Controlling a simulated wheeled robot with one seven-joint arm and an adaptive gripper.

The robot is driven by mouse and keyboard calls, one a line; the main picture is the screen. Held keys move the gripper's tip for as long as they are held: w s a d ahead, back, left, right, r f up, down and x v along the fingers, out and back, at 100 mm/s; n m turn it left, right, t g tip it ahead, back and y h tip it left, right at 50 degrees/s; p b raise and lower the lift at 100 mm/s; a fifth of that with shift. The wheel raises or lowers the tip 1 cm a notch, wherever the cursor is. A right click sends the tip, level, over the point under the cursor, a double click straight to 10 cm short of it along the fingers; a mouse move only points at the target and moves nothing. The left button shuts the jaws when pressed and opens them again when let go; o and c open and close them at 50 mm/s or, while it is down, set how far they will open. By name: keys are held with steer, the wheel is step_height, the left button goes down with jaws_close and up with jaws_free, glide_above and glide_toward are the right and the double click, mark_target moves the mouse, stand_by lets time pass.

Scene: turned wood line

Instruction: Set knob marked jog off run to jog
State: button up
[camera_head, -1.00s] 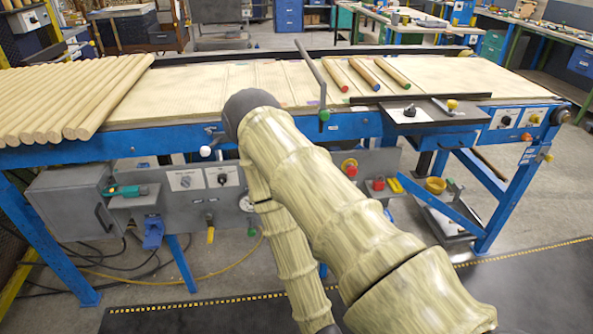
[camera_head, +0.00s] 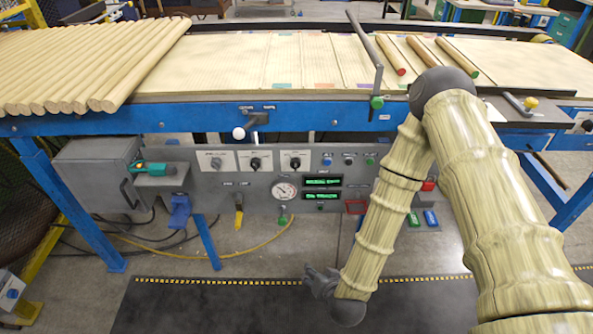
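The grey control panel (camera_head: 235,205) under the conveyor carries a row of rotary knobs on white plates: a left knob (camera_head: 216,162), a middle knob (camera_head: 255,163) and a right knob (camera_head: 295,162). The lettering is too small to read, so I cannot tell which is marked jog off run. Another white plate with a dark knob (camera_head: 587,125) shows at the far right edge. My gripper (camera_head: 311,276) is low in front of the panel, above the dark floor mat and apart from the knobs. It is small and dark, and its fingers cannot be made out clearly.
A gauge (camera_head: 285,190), green displays (camera_head: 322,183) and a yellow-handled valve (camera_head: 238,218) are on the panel. A white-balled lever (camera_head: 239,133) sticks out above it. My arm covers the panel's right part. Wooden rods (camera_head: 95,70) lie on the conveyor.

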steer(key=w+a+r+m+t, duration=0.2)
steer(key=w+a+r+t, duration=0.25)
steer(key=w+r, duration=0.35)
steer(key=m+t+h+b, duration=0.1)
steer(key=m+t+h, duration=0.2)
steer(key=m+t, duration=0.15)
glide_toward(295, 168)
steer(key=shift+n, duration=0.35)
steer(key=w+p, duration=0.1)
steer(key=w, duration=0.8)
steer(key=shift+w, duration=0.4)
steer(key=c, duration=1)
